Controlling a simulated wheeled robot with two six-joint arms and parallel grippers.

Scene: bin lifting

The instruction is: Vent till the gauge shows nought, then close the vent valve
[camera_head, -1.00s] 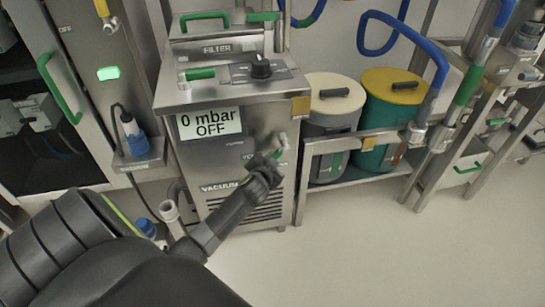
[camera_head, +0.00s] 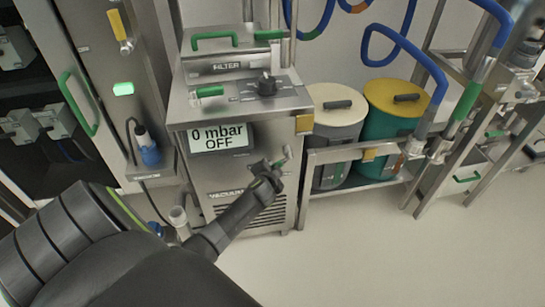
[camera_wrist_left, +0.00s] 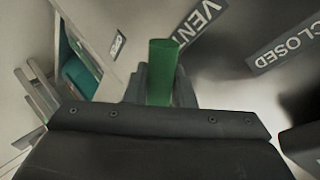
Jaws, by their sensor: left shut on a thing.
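The vacuum unit (camera_head: 240,165) is a steel cabinet, and its display (camera_head: 217,138) reads "0 mbar OFF". My left gripper (camera_head: 274,172) is at the front of the unit, right of and below the display. In the left wrist view, the green handle of the vent valve (camera_wrist_left: 162,68) stands between the fingers of my left gripper (camera_wrist_left: 160,88), which is shut on it. A "VENT" label (camera_wrist_left: 196,22) and a "CLOSED" label (camera_wrist_left: 286,46) show on the panel beside it. In the head view the gripper hides much of the valve. My right gripper is not in view.
A black knob (camera_head: 267,84) sits on the unit's top. A white-lidded drum (camera_head: 335,112) and a yellow-lidded drum (camera_head: 395,100) stand on a low steel frame to the right. A blue hose (camera_head: 400,45) hangs above them. The floor in front (camera_head: 390,250) is clear.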

